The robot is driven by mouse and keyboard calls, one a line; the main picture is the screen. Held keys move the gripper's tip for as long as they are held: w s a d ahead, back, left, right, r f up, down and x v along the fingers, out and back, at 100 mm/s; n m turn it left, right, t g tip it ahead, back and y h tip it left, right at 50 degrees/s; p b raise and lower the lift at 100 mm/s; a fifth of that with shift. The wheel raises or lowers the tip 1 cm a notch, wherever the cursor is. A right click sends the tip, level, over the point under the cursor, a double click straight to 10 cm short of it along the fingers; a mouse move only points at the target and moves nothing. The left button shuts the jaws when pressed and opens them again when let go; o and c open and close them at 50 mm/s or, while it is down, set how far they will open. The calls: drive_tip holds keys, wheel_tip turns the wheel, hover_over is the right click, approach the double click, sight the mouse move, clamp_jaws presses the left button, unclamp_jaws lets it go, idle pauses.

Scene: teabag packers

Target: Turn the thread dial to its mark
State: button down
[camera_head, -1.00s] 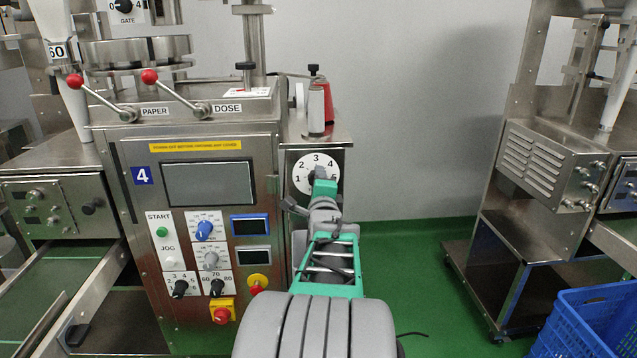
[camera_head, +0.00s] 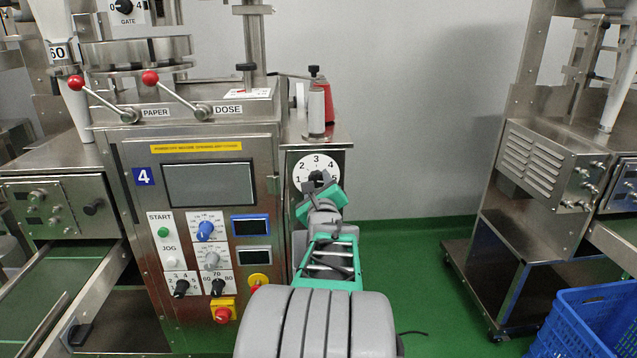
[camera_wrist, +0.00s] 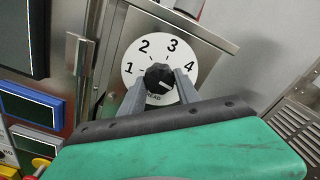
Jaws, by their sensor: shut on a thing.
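The thread dial is a white round plate (camera_head: 303,170) on the right front of machine 4, with black numbers and a dark knob at its centre. In the wrist view the plate (camera_wrist: 136,58) shows 1 to 4, and part of its lower lettering is hidden by the fingers. My gripper (camera_wrist: 160,84) has its two grey fingers on either side of the black ribbed knob (camera_wrist: 158,74), shut on it. A small pale line shows on the knob's right side; its exact reading is hard to tell. In the head view my gripper (camera_head: 317,183) covers the dial's lower part.
Left of the dial is the machine's panel with a screen (camera_head: 209,184), a blue knob (camera_head: 205,230) and a red stop button (camera_head: 222,314). A spool (camera_head: 317,108) stands above the dial. Open green floor (camera_head: 415,265) lies to the right, with a blue crate (camera_head: 590,325) beyond.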

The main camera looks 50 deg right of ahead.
drive_tip(key=shift+r+m, duration=0.1)
drive_tip(key=shift+m, duration=0.2)
drive_tip(key=c, duration=0.9)
unclamp_jaws()
drive_tip(key=p+v, duration=0.1)
drive_tip(key=v, duration=0.6)
drive_tip(key=shift+s+a, duration=0.2)
drive_tip(key=shift+a, duration=0.1)
